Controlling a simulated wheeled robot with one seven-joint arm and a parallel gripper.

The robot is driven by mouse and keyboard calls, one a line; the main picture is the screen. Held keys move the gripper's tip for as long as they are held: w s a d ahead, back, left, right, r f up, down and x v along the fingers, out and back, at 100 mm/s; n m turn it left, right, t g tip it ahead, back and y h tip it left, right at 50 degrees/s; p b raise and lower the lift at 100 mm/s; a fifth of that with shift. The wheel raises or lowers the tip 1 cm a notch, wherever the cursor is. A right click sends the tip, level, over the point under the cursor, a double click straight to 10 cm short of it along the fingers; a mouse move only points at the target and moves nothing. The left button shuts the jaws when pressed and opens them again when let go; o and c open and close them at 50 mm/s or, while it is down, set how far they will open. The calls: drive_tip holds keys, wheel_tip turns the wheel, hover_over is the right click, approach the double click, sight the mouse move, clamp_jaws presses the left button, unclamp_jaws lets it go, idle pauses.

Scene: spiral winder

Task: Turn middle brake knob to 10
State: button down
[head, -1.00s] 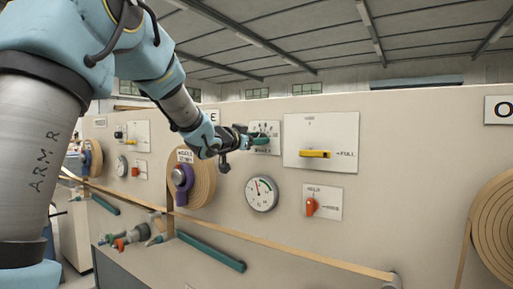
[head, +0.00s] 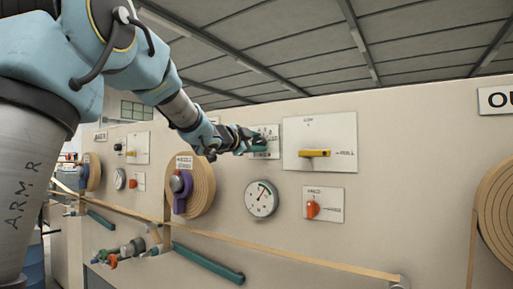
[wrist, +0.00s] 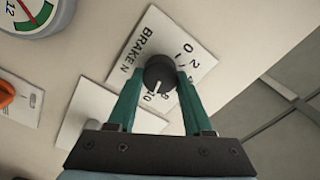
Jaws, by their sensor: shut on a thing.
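The middle brake knob (wrist: 160,74) is a round black knob with a white pointer line, on a white dial plate (wrist: 150,38) marked BRAKE N. My gripper (wrist: 158,92) has its two green fingers shut on the knob, one at each side. In the wrist view the pointer faces down, towards the printed 10 near the left finger; whether it lines up exactly I cannot tell. The fingers partly hide the middle of the scale.
A round gauge (head: 262,199) is below the plate, its needle pointing up and right. A yellow lever (head: 315,153) is to the right, an orange switch (head: 312,209) below it. A tape roll with a purple lever (head: 181,191) is to the left. A tan tape (head: 290,257) runs low along the panel.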

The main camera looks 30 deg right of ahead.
idle(0.4)
drive_tip(key=shift+c, duration=1.5)
unclamp_jaws()
drive_tip(key=b+v, duration=0.1)
drive_tip(key=v, duration=0.9)
drive_tip(key=shift+s+a+b, duration=0.2)
drive_tip(key=shift+a+b, duration=0.15)
